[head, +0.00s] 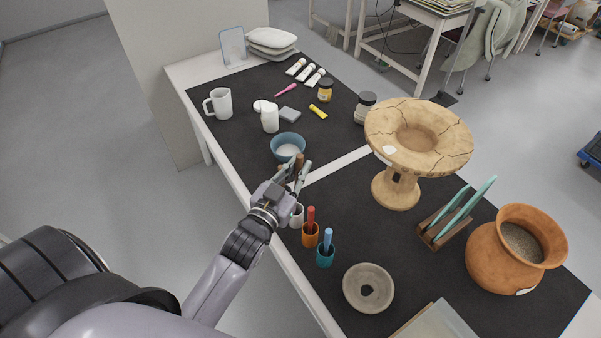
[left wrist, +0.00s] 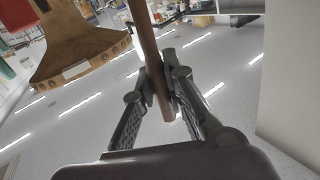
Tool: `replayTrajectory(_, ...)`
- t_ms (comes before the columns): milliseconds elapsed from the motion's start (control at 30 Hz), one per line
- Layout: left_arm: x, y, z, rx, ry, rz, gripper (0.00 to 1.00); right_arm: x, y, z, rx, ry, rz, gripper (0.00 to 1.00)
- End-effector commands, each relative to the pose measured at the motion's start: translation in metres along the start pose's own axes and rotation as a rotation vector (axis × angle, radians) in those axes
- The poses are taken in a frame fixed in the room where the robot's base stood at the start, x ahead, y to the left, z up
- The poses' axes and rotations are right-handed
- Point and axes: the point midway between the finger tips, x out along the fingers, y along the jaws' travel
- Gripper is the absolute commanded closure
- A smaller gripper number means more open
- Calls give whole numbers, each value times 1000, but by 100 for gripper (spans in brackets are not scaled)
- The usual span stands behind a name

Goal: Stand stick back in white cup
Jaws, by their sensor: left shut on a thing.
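My left gripper (head: 296,178) is above the table's near edge, beside the blue bowl, and is shut on a brown stick. In the left wrist view the stick (left wrist: 147,45) runs between the two fingers (left wrist: 163,75), and one end shows just past them. In the head view the fingers hide most of the stick. The white cup (head: 298,216) stands upright on the dark mat, just below the gripper and partly hidden by my wrist. I cannot see into it. My right gripper is in neither view.
An orange cup (head: 310,238) with a red stick and a teal cup (head: 325,257) with a blue stick stand beside the white cup. A blue bowl (head: 287,142) is just beyond the gripper. A cracked pottery stand (head: 440,150) is to the right.

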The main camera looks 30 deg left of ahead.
Motion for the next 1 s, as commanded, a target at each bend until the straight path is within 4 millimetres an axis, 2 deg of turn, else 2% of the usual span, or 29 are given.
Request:
replayTrajectory(700, -1, 4, 48, 1, 0, 0, 100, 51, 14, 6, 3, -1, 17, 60)
replayTrajectory(1000, 0, 6, 71, 0, 0, 0, 100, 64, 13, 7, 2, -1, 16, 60)
